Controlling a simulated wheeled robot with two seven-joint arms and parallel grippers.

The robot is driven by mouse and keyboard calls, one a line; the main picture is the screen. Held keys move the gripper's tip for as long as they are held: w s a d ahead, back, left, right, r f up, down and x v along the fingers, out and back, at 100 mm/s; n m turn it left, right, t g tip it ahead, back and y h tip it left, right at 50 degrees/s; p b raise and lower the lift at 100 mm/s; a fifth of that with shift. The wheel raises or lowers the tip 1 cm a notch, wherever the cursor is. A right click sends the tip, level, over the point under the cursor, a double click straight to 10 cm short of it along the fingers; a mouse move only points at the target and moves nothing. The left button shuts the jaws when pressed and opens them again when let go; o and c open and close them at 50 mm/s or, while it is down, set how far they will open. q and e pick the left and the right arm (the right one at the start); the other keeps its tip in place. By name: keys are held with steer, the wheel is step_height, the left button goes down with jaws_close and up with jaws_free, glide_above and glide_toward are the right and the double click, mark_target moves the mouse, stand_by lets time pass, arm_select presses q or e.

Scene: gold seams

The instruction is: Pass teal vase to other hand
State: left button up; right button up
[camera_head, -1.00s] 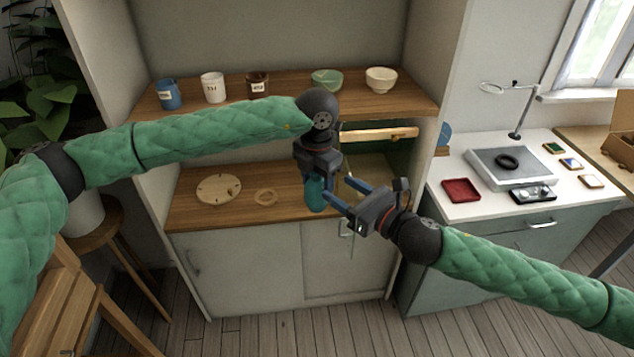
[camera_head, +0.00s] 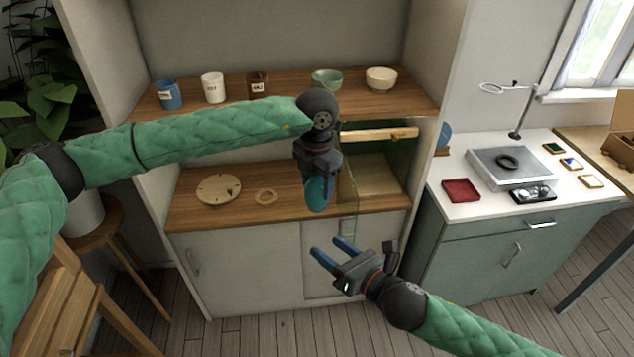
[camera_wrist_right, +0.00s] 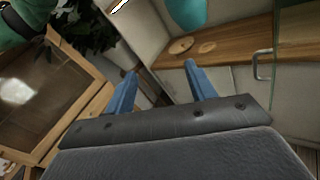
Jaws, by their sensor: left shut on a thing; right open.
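The teal vase (camera_head: 317,194) hangs below my left gripper (camera_head: 318,176), which is shut on it in front of the lower shelf. The gripper hides the vase's upper part. My right gripper (camera_head: 328,250) is open and empty, lower than the vase and a little to its right, apart from it. In the right wrist view, the vase (camera_wrist_right: 187,12) is cut off by the top edge, beyond the open blue fingers (camera_wrist_right: 163,88).
The upper shelf (camera_head: 300,86) holds several cups and bowls. A white worktop (camera_head: 425,172) is further right.

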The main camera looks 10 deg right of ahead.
steer(key=s+d+f+m+g+h, duration=0.2)
steer(key=f+m+h, duration=0.35)
steer(key=f, duration=1.35)
steer(key=s+d+f+m+g+h, duration=0.15)
steer(key=f+m, duration=0.65)
steer(key=f, duration=1)
steer(key=s+d+f+m+g+h, duration=0.1)
steer(key=s+d+f+m+g, duration=0.2)
steer(key=s+f+m, duration=0.8)
steer(key=s+d+f+m+g+h, duration=0.2)
steer(key=s+d+f+m+g, duration=0.2)
steer(key=s+f+m, duration=0.7)
steer(key=shift+s+d+f+m+g, duration=0.25)
steer(key=shift+f+m+g, duration=0.65)
steer(key=shift+f, duration=2.95)
steer(key=shift+m+t, duration=0.25)
